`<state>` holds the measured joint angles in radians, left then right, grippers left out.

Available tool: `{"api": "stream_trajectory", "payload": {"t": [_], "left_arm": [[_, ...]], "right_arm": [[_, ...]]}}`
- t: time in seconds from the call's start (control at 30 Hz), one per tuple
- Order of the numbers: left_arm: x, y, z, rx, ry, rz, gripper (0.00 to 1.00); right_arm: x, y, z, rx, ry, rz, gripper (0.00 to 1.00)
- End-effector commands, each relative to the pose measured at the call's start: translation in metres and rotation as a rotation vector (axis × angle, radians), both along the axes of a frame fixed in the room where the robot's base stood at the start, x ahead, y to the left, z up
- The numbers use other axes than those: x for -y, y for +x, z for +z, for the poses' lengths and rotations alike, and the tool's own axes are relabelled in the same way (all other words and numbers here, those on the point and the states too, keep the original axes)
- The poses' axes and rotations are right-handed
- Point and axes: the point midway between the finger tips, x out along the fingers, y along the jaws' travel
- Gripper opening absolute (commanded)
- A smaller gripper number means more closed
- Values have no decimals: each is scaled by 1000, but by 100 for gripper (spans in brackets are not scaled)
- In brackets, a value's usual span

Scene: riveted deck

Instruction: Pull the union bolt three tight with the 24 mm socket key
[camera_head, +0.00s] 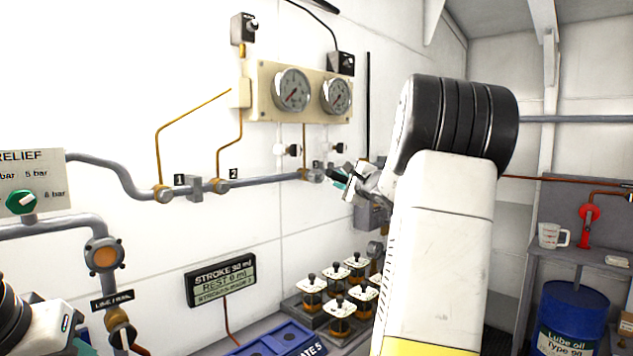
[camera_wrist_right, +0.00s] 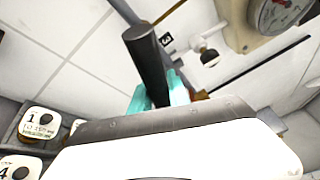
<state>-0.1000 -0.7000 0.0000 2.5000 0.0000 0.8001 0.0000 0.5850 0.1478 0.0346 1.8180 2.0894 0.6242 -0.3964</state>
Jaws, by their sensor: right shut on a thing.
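The pipe on the wall carries union bolt one (camera_head: 163,193), union bolt two (camera_head: 220,187) and union bolt three (camera_head: 310,175). My right gripper (camera_head: 343,184) is just right of bolt three. In the right wrist view, its teal fingers (camera_wrist_right: 160,96) are shut on a dark round bar, the socket key (camera_wrist_right: 148,58). In the head view the key (camera_head: 329,181) reaches toward bolt three; I cannot tell whether it is seated on it. My left gripper is at the lower left edge, where a teal finger part (camera_head: 82,348) shows; its jaws are mostly cut off.
Two gauges (camera_head: 291,90) sit on a panel above bolt three, with small valves (camera_head: 290,150) below it. A stroke display (camera_head: 221,280) hangs on the wall.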

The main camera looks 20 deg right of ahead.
Motion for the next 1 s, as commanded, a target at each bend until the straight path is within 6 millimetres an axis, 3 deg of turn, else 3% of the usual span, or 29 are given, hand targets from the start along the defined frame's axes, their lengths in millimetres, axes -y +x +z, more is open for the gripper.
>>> {"api": "stream_trajectory", "payload": {"t": [1.0], "left_arm": [[0, 0, 0, 0, 0, 0, 36]], "right_arm": [[-6, 14, 2, 3, -1, 1, 0]]}}
